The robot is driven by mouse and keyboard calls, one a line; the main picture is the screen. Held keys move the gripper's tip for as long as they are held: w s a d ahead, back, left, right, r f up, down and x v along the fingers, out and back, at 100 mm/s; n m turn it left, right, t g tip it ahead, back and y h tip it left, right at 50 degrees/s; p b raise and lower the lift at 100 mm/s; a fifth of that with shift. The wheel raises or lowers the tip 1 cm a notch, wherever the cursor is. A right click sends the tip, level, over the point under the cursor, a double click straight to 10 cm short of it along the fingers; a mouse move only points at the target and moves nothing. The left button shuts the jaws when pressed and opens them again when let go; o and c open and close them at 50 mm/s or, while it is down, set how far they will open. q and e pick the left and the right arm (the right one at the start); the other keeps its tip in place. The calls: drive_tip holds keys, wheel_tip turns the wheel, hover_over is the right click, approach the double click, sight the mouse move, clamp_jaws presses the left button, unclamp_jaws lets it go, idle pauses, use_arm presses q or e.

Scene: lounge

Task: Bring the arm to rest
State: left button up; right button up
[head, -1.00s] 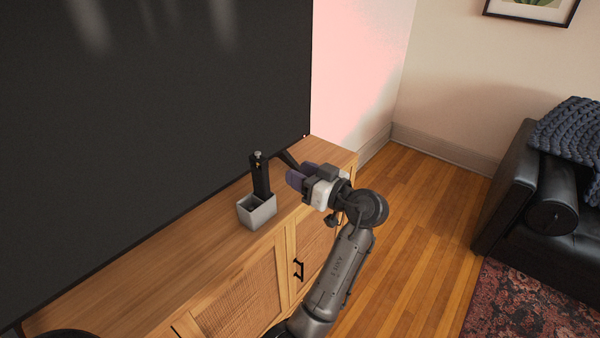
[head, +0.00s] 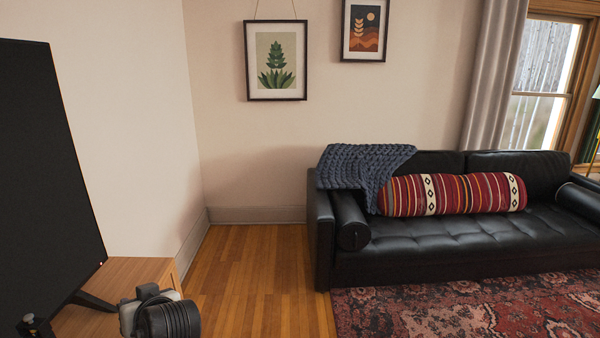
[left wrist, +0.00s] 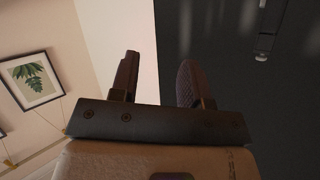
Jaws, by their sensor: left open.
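My left arm's wrist (head: 160,315) shows at the bottom left of the head view, beside the front right end of the wooden cabinet; its fingertips cannot be made out there. In the left wrist view the two dark fingers of my left gripper (left wrist: 158,75) stand apart with nothing between them. My right gripper is in neither view.
The black television (head: 45,190) stands on the wooden cabinet (head: 140,270), close to my left wrist. A dark object's top (head: 35,325) shows at the lower left edge.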

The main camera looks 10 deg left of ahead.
use_arm(q)
drive_tip(key=s+d+f+m+t+h+p, duration=0.3)
drive_tip(key=d+m+h, duration=0.2)
drive_tip(key=d, duration=0.2)
drive_tip(key=s+d+f+m+t+h+p, duration=0.25)
drive_tip(key=d+m+h, duration=0.2)
drive_tip(key=d, duration=0.35)
drive_tip(key=s+d+f+m+g+h+p, duration=0.15)
drive_tip(key=s+f+g+p, duration=0.4)
drive_tip(key=s, duration=0.75)
drive_tip(key=s+d+f+m+g+h+p, duration=0.1)
drive_tip(key=s+d+f+g+p, duration=0.15)
drive_tip(key=s+f, duration=0.85)
wheel_tip(320, 180, up, 40)
drive_tip(key=s+a+p, duration=0.1)
drive_tip(key=s+p, duration=0.1)
drive_tip(key=p, duration=3.5)
drive_tip(key=shift+s+r+p, duration=0.15)
drive_tip(key=shift+s+p, duration=0.05)
drive_tip(key=shift+p, duration=0.1)
